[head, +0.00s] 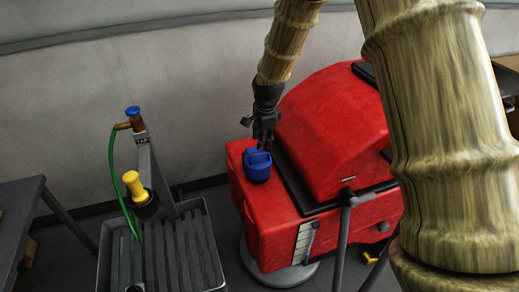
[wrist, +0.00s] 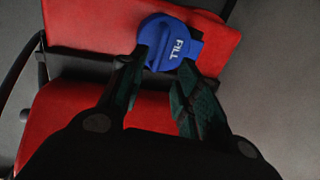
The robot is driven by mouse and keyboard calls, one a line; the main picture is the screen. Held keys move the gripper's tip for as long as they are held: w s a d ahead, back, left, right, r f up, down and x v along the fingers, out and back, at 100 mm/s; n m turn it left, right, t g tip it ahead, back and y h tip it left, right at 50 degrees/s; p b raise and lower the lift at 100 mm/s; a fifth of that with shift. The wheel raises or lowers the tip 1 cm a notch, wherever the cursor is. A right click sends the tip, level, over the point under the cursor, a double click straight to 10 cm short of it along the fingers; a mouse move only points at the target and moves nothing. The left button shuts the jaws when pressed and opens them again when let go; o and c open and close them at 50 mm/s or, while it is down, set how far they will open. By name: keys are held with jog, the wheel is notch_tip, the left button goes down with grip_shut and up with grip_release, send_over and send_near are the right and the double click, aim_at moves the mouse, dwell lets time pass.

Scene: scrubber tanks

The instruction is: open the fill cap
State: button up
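The blue fill cap (head: 257,167) sits on the top left end of the red scrubber tank (head: 262,215). In the wrist view the cap (wrist: 168,42) faces me, with white "FILL" lettering, and looks closed on the red surface. My gripper (head: 264,146) points down just above and behind the cap in the head view. In the wrist view my gripper (wrist: 163,58) has its two dark fingers apart, with their tips overlapping the cap's near left and right edges. I cannot tell whether they touch it. The cap's near edge is partly hidden by the fingers.
A raised red hood (head: 335,130) with a black seam stands right of the cap. A grey handle bar (head: 343,235) rises in front. A dark table (head: 20,225) is far left.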

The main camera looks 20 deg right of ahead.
aim_at(260, 155)
jog(key=shift+w+a+f+p, duration=0.1)
jog(key=shift+w+f+p, duration=0.2)
jog(key=shift+f, duration=0.95)
jog(key=shift+w+d+f+p, duration=0.15)
jog(key=shift+f+p, duration=0.15)
jog(key=shift+f, duration=0.95)
jog(key=shift+w+a+f+p, duration=0.15)
jog(key=shift+w+f+p, duration=0.15)
jog(key=shift+f, duration=0.95)
grip_shut()
